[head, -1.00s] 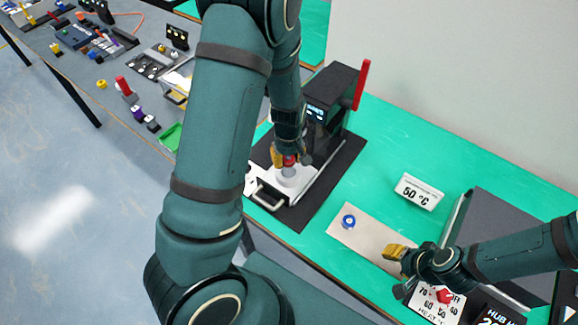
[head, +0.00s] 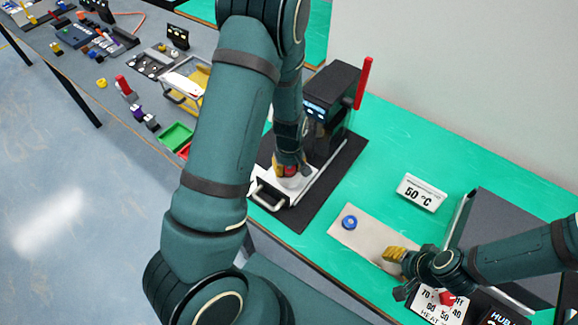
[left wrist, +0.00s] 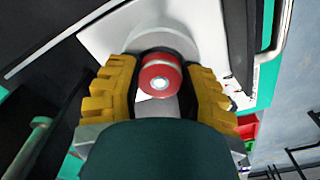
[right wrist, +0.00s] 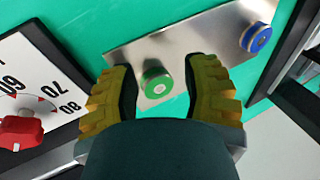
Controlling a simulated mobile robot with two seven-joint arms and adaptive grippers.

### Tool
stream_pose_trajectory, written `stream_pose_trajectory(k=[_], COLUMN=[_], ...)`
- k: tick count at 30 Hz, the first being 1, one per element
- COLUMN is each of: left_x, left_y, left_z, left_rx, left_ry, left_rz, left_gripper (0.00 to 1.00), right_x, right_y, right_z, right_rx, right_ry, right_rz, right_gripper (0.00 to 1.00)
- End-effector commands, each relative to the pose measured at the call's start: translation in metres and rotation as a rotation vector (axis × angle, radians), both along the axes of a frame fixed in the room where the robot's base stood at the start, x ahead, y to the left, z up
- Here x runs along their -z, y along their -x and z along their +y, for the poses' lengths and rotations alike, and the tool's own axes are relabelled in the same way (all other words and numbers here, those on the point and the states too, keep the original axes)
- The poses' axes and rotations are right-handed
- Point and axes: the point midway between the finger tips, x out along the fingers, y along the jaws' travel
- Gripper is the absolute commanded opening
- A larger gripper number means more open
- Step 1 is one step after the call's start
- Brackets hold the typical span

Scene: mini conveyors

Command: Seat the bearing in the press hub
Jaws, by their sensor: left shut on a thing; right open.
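My left gripper (head: 286,168) is shut on a red bearing (left wrist: 160,78) with a pale centre. It is held directly over the pale round press hub (left wrist: 190,42), on the white sliding tray (head: 268,182) of the black press (head: 333,95). Whether the bearing touches the hub or sits in it, I cannot tell. My right gripper (right wrist: 163,85) is open; its fingers are either side of a green-topped bearing (right wrist: 156,82) on a metal plate (right wrist: 195,38). A blue bearing (head: 349,222) stands on the plate's other end, also in the right wrist view (right wrist: 256,37).
A red lever (head: 363,84) rises from the press. A heater dial with a red knob (right wrist: 20,128) is beside my right gripper. Green and red bins (head: 177,136) sit on the left bench.

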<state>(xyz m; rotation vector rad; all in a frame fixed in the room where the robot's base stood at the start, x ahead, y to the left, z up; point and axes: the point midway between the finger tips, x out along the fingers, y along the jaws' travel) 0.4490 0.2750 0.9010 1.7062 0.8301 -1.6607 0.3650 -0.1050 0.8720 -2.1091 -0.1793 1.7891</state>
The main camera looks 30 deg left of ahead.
Motion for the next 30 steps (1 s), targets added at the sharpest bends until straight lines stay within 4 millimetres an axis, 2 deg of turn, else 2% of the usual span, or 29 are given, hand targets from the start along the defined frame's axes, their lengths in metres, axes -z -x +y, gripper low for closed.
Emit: stream_pose_trajectory(k=[6, 7, 8, 9, 18, 22, 24, 26, 30], left_x=[0.004, 0.004, 0.004, 0.004, 0.002, -0.006, -0.014, -0.025, -0.056], left_y=[0.0, 0.0, 0.0, 0.0, 0.0, 0.0, 0.0, -0.001, 0.0], left_z=[0.0, 0.0, 0.0, 0.0, 0.0, 0.0, 0.0, -0.001, -0.002], left_rx=[0.0, 0.0, 0.0, 0.0, 0.0, 0.0, 0.0, 0.001, 0.001], left_ry=[0.0, 0.0, 0.001, 0.001, 0.0, 0.0, 0.0, 0.0, 0.001], left_rz=[0.0, 0.0, 0.001, 0.001, 0.0, 0.0, 0.0, -0.005, -0.005], left_gripper=[0.0, 0.52, 0.63, 0.66, 0.66, 0.66, 0.66, 0.66, 0.66], right_x=[0.003, 0.003, 0.003, 0.003, 0.002, -0.005, -0.012, -0.012, -0.016], right_y=[0.0, 0.0, 0.0, 0.0, 0.0, 0.0, 0.0, 0.0, 0.001], right_z=[0.0, 0.0, 0.0, 0.0, 0.0, 0.0, 0.0, -0.001, -0.001], right_rx=[0.0, 0.0, 0.0, 0.0, 0.0, 0.0, 0.0, 0.0, -0.001], right_ry=[0.001, 0.001, 0.001, 0.001, 0.001, 0.0, -0.001, -0.002, -0.003], right_rz=[0.0, 0.0, 0.0, 0.0, 0.0, 0.0, 0.0, 0.0, 0.0], right_gripper=[0.47, 0.47, 0.47, 0.47, 0.47, 0.47, 0.47, 0.47, 0.47])
